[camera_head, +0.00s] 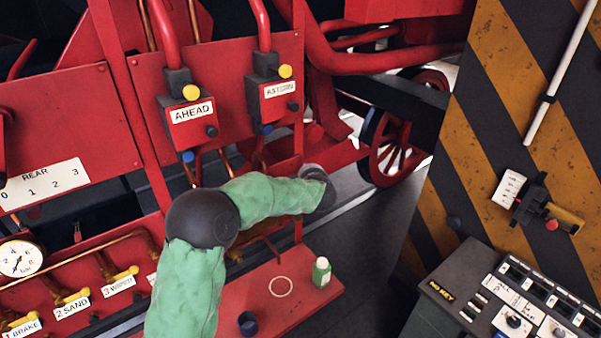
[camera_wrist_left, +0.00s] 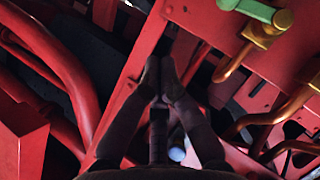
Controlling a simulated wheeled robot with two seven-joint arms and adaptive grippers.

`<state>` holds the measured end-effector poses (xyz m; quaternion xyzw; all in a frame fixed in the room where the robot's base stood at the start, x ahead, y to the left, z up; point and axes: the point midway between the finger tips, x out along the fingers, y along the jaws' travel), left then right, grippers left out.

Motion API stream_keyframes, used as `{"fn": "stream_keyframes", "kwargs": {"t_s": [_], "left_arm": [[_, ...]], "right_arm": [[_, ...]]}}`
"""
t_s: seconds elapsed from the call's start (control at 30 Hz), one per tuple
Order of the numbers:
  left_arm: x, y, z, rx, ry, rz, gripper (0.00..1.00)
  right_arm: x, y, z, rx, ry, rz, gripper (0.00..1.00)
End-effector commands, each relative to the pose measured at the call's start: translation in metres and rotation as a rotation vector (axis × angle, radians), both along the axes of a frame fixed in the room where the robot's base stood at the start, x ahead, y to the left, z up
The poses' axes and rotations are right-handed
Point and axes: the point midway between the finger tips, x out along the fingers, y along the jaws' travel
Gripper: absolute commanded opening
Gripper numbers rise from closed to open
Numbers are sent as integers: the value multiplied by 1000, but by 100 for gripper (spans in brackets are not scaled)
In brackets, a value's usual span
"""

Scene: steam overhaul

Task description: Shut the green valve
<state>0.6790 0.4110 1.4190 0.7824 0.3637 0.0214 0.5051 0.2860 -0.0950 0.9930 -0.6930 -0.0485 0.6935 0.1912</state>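A green lever handle (camera_wrist_left: 250,10) on a brass valve (camera_wrist_left: 270,28) shows at the top right of the left wrist view, cut by the frame's edge. I cannot make out this green valve in the head view, where my green-sleeved left arm covers part of the red panel. My left gripper (camera_wrist_left: 160,75) has its dark fingertips together in the left wrist view, with nothing visible between them. It is left of and below the green handle in that picture, apart from it. In the head view the fingers are not visible beyond my wrist. My right gripper is not in view.
A red shelf (camera_head: 300,297) holds a small green bottle (camera_head: 321,272) and a dark blue cup (camera_head: 248,324). Yellow-handled valves (camera_head: 73,297) line the lower left panel. A control console (camera_head: 440,300) and a striped wall (camera_head: 480,130) stand at the right. Red beams surround my gripper.

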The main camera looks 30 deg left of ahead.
Motion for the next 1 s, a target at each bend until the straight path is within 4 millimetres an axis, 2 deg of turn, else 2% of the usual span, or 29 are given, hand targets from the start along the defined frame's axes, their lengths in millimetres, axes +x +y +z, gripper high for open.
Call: {"fn": "stream_keyframes", "kwargs": {"t_s": [0.03,0.2,0.8,0.9,0.97,1.0], "left_arm": [[-2,-7,5,0,-2,-3,0],[-6,-19,13,0,-1,-2,0],[-8,-21,15,0,-1,-1,0],[-7,-24,5,5,13,-12,0],[-6,-28,-12,14,33,-33,0],[-6,-33,-29,21,53,-54,0]], "right_arm": [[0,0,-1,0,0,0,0],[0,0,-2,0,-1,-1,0],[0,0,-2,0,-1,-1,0],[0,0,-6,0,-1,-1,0],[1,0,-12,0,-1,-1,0],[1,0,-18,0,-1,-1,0]]}}
